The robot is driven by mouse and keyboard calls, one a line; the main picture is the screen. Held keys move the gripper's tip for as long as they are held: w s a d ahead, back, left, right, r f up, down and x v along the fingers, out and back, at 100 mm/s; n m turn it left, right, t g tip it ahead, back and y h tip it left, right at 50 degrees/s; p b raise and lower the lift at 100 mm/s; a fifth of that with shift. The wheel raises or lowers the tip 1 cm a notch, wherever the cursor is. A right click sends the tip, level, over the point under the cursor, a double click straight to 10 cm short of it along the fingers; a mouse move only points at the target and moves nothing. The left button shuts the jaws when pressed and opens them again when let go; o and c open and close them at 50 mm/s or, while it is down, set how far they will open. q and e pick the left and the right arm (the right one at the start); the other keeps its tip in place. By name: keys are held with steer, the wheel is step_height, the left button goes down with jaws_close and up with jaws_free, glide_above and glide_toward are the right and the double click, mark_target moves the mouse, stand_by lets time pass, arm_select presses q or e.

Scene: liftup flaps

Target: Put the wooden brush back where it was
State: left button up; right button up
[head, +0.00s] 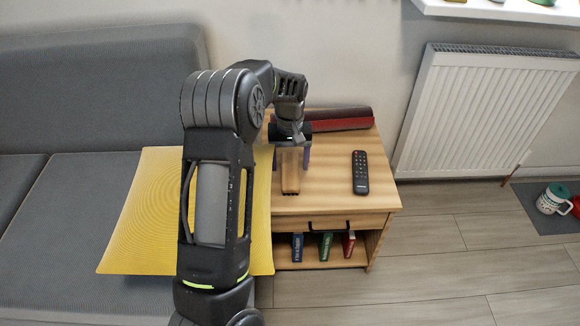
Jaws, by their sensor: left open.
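The wooden brush (290,178) is a small brown block-like piece on top of the wooden side table (330,205), near its left part. My left gripper (292,158) is above the table, pointing down, with its fingers apart on either side of the brush's far part. The gripper and wrist hide the brush's far end, and I cannot tell whether the fingers touch it. My right gripper is not in view.
A remote (360,172) lies right of the brush. Dark and red books (343,118) lie at the table's back. Several books (325,245) stand on the shelf below. A radiator (485,110) stands right.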

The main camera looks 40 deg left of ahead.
mark_target(290, 170)
arm_select(q)
step_height(290, 170, up, 9)
steer(key=p, duration=0.2)
steer(key=shift+f, duration=0.1)
stand_by(0.5)
